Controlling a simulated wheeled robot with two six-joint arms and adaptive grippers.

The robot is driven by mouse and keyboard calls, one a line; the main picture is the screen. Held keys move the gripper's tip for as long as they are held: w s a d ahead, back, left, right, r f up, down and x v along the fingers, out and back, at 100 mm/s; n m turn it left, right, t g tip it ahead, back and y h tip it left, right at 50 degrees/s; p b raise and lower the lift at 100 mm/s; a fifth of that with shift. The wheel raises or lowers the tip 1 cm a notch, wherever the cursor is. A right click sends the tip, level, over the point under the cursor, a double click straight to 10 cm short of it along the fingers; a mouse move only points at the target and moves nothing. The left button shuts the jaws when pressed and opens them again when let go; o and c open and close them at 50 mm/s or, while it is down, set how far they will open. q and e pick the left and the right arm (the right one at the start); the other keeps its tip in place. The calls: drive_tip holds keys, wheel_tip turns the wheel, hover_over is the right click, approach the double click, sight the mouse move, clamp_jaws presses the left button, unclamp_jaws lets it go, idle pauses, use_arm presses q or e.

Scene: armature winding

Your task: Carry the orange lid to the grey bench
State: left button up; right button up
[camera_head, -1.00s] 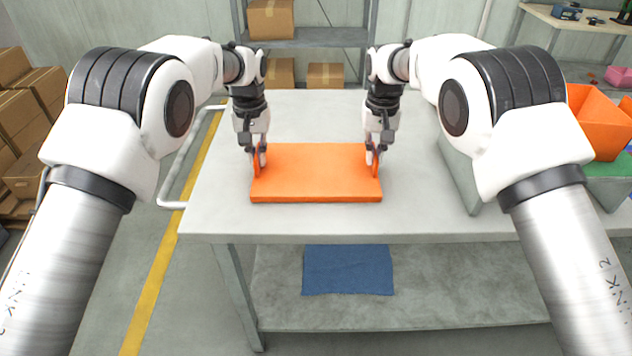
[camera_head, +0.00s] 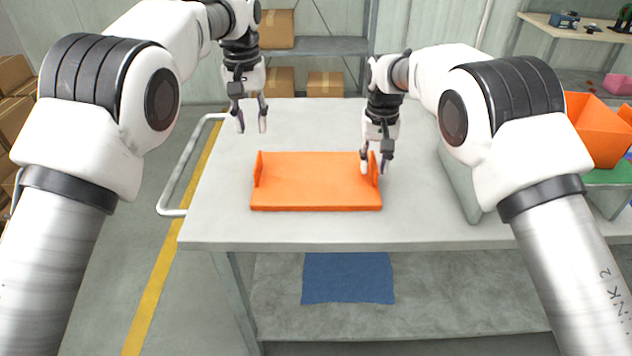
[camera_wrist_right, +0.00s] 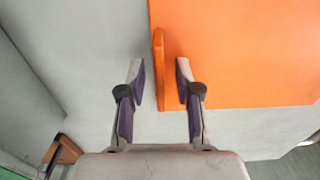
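The orange lid (camera_head: 316,182) lies flat on the grey bench (camera_head: 220,222), with an upright tab at its left end and another at its right end. My left gripper (camera_head: 251,124) is open and empty, raised above and behind the lid's left tab. My right gripper (camera_head: 375,166) is at the right tab. In the right wrist view the lid (camera_wrist_right: 230,50) shows from above, and the open fingers of the gripper (camera_wrist_right: 160,85) stand on either side of the tab, with gaps on both sides.
A grey upright panel (camera_head: 458,180) stands on the bench to the right. An orange bin (camera_head: 596,130) is beyond it. A blue cloth (camera_head: 348,277) lies on the shelf below. Cardboard boxes (camera_head: 278,28) stand on the rack behind. The bench left of the lid is clear.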

drive_tip(key=shift+r, duration=0.4)
use_arm(q)
drive_tip(key=shift+r, duration=0.3)
drive_tip(key=o, duration=0.7)
use_arm(e)
wheel_tip(320, 180, up, 11)
drive_tip(key=o, duration=0.7)
drive_tip(key=shift+r, duration=0.1)
use_arm(q)
drive_tip(key=shift+r, duration=0.1)
drive_tip(key=shift+r+p, duration=2.95)
drive_tip(key=shift+p, duration=0.9)
use_arm(e)
drive_tip(key=shift+r, duration=3.85)
